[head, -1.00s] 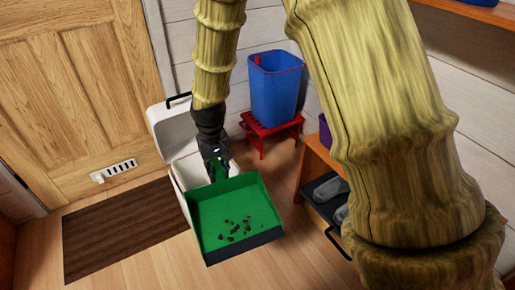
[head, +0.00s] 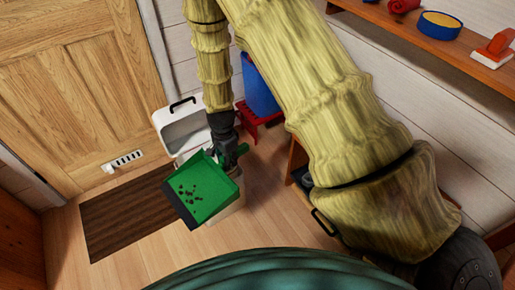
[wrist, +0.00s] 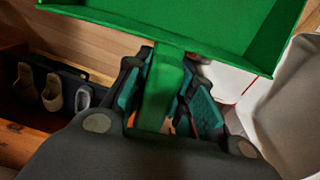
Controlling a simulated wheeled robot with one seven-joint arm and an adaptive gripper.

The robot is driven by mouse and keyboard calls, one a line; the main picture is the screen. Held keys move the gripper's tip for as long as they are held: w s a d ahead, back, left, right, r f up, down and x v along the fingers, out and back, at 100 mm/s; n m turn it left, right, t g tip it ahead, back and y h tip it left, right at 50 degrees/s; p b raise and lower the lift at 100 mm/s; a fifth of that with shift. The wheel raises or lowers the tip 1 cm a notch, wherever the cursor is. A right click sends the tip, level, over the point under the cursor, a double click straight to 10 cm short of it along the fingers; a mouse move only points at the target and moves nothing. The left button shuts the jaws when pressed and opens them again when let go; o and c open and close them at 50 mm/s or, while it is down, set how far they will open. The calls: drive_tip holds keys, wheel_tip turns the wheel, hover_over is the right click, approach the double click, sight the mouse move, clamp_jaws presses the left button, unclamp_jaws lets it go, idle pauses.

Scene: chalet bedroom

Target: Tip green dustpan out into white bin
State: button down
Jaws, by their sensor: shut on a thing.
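The green dustpan (head: 212,183) has a dark front lip and several dark crumbs lying on it. My gripper (head: 228,152) is shut on its handle, which shows between the fingers in the wrist view (wrist: 160,95). The dustpan is over the white bin (head: 228,212) and hides most of its opening. The bin's white lid (head: 183,130), with a black handle, stands open behind. The dustpan's dark lip points left and toward the camera. The crumbs remain on the pan.
A blue bin (head: 260,92) stands on a red stool (head: 258,118) behind my arm. A brown mat (head: 125,215) lies before the wooden door (head: 75,90). A low shoe rack with slippers (wrist: 55,92) is at right. A wall shelf (head: 450,42) holds small items.

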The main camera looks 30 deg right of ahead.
drive_tip(key=d+m+p, duration=0.1)
drive_tip(key=r+m+p, duration=0.1)
drive_tip(key=p, duration=0.1)
drive_tip(key=shift+s+d+m, duration=0.35)
drive_tip(key=shift+m, duration=0.05)
drive_tip(key=shift+s+d+f+m+p, duration=1.9)
drive_tip(key=shift+s+d+m+p, duration=0.5)
drive_tip(key=shift+d+m+p, duration=2)
drive_tip(key=shift+w+a+r+m+g+h+p, duration=0.25)
drive_tip(key=shift+w+a+r+g+h, duration=0.3)
drive_tip(key=shift+w+a+r+g, duration=0.75)
drive_tip(key=shift+w+a+r+m+g+h+p, duration=0.15)
drive_tip(key=shift+w+a+r+m+g+h, duration=0.4)
drive_tip(key=shift+r, duration=1.3)
drive_tip(key=shift+w+a+r+g+h+p, duration=0.2)
drive_tip(key=shift+w+a+r+g+h, duration=0.5)
drive_tip(key=shift+w+r, duration=0.7)
drive_tip(key=shift+w+a+r+g+h+b, duration=0.4)
drive_tip(key=shift+w+a+r+g+b, duration=0.25)
drive_tip(key=shift+w+r, duration=0.3)
drive_tip(key=shift+w+a+r+g+h+b, duration=0.45)
drive_tip(key=shift+w+a+r+g, duration=0.15)
drive_tip(key=shift+w+a+r, duration=0.25)
drive_tip(key=shift+w+d, duration=0.1)
